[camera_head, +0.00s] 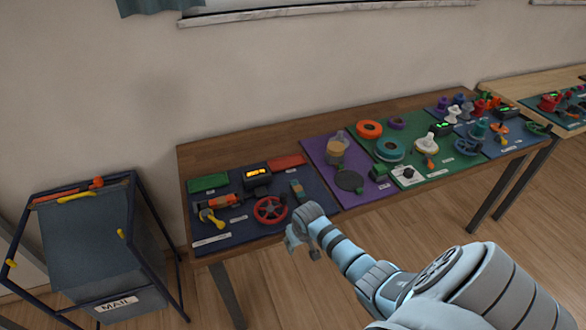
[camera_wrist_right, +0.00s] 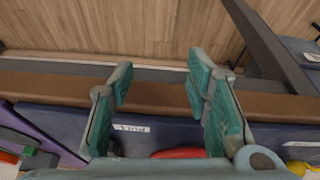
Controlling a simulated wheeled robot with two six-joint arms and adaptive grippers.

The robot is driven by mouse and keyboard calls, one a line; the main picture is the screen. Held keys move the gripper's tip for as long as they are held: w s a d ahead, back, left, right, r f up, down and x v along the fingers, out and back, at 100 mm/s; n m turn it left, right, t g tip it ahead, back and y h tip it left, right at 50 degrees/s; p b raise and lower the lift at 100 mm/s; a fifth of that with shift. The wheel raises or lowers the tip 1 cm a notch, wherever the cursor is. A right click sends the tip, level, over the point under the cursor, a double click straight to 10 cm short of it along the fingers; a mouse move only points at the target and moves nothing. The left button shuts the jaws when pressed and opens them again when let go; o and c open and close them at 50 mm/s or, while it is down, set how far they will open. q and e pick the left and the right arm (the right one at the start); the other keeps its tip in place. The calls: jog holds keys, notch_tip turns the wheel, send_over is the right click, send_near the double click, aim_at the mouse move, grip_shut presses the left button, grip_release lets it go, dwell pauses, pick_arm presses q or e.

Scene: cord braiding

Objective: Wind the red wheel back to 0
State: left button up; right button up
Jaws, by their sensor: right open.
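The red wheel (camera_head: 270,209), a spoked handwheel, sits on the dark blue panel (camera_head: 234,232) at the table's left end. A black box with a lit orange display (camera_head: 258,173) stands behind it; its digits are too small to read. My right gripper (camera_head: 301,238) is by the table's front edge, to the right of the wheel and apart from it. In the right wrist view my gripper (camera_wrist_right: 163,88) is open, with nothing between its fingers. A red curved piece (camera_wrist_right: 180,153), apparently the wheel's rim, shows at the bottom, mostly hidden by the gripper body. My left gripper is out of view.
An orange cylinder with a yellow handle (camera_head: 209,216) lies left of the wheel. Green (camera_head: 207,183) and red (camera_head: 287,162) blocks are behind. A purple panel (camera_head: 322,160) adjoins on the right. A mail bin (camera_head: 95,245) stands left of the table. The floor in front is clear.

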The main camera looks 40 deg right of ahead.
aim_at(284, 194)
jog(key=shift+t, duration=0.3)
jog(key=w+r, duration=0.1)
jog(key=r, duration=0.2)
jog(key=w+d+r, duration=0.1)
jog(key=w+r, duration=0.1)
jog(key=r, duration=0.1)
jog(key=w+r, duration=0.1)
jog(key=r, duration=0.2)
jog(key=shift+w+d+r, duration=0.15)
jog(key=shift+w+r, duration=0.1)
jog(key=shift+w, duration=0.1)
notch_tip(284, 194, up, 12)
jog(key=w+m, duration=0.1)
jog(key=w, duration=0.1)
jog(key=shift+t, duration=0.3)
jog(key=b+x, duration=0.1)
jog(key=x, duration=0.4)
jog(key=b+x, duration=0.1)
jog(key=x, duration=0.4)
jog(key=b+x, duration=0.2)
jog(key=x, duration=0.3)
jog(key=shift+s+d, duration=0.15)
jog(key=shift+d, duration=0.25)
jog(key=shift+r, duration=0.1)
jog(key=shift+c, duration=0.3)
grip_shut()
